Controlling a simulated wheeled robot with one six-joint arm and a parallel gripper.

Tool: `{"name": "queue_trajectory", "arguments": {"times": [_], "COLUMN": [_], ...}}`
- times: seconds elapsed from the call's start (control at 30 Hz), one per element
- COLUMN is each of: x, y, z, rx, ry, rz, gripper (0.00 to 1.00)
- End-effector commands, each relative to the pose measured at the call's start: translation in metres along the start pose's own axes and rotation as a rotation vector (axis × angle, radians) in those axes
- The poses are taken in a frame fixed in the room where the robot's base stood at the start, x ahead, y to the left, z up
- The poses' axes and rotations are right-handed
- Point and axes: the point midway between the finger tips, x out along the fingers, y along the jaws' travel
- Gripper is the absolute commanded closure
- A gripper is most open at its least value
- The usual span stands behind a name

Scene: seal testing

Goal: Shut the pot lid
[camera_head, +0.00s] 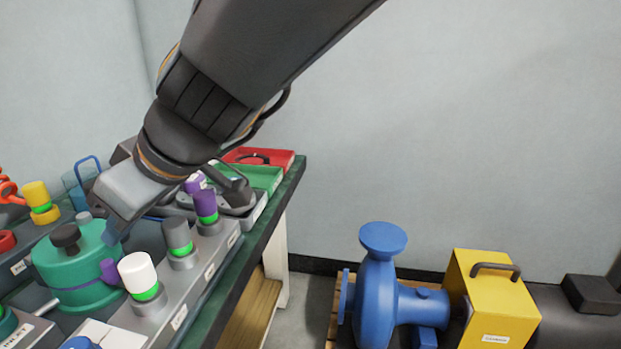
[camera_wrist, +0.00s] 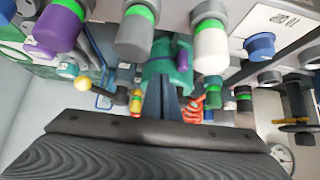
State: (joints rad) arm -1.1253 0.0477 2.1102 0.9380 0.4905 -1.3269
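The teal pot (camera_head: 75,290) stands on the bench at the left of the head view. Its teal lid (camera_head: 98,244) with a dark knob (camera_head: 66,237) sits on top; I cannot tell whether it is fully seated. A purple band runs around the side, with a purple tab (camera_head: 108,270) at the right. My gripper (camera_head: 114,234) is beside the pot's upper right edge; contact cannot be made out. In the wrist view, my gripper's blue-grey fingers (camera_wrist: 162,88) are together with nothing visible between them, pointing at the teal pot (camera_wrist: 160,62), which they partly hide.
White-capped (camera_head: 138,273), grey-capped (camera_head: 177,234) and purple-capped (camera_head: 205,205) fittings stand along the bench's right side, close to the pot. Red (camera_head: 284,160) and green trays lie at the back.

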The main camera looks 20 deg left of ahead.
Motion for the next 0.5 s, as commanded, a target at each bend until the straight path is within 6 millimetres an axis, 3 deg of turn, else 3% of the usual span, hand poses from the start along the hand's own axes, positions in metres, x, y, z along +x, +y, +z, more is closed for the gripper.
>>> {"name": "queue_trajectory", "arguments": {"times": [0.13, 0.3, 0.5], "x": [-0.030, -0.047, -0.062], "y": [-0.001, 0.003, 0.002], "z": [-0.026, 0.015, 0.048], "rx": [-0.002, 0.006, 0.005], "ry": [0.023, 0.026, 0.028], "rz": [0.008, 0.014, 0.014], "gripper": [1.00, 1.00, 1.00]}}
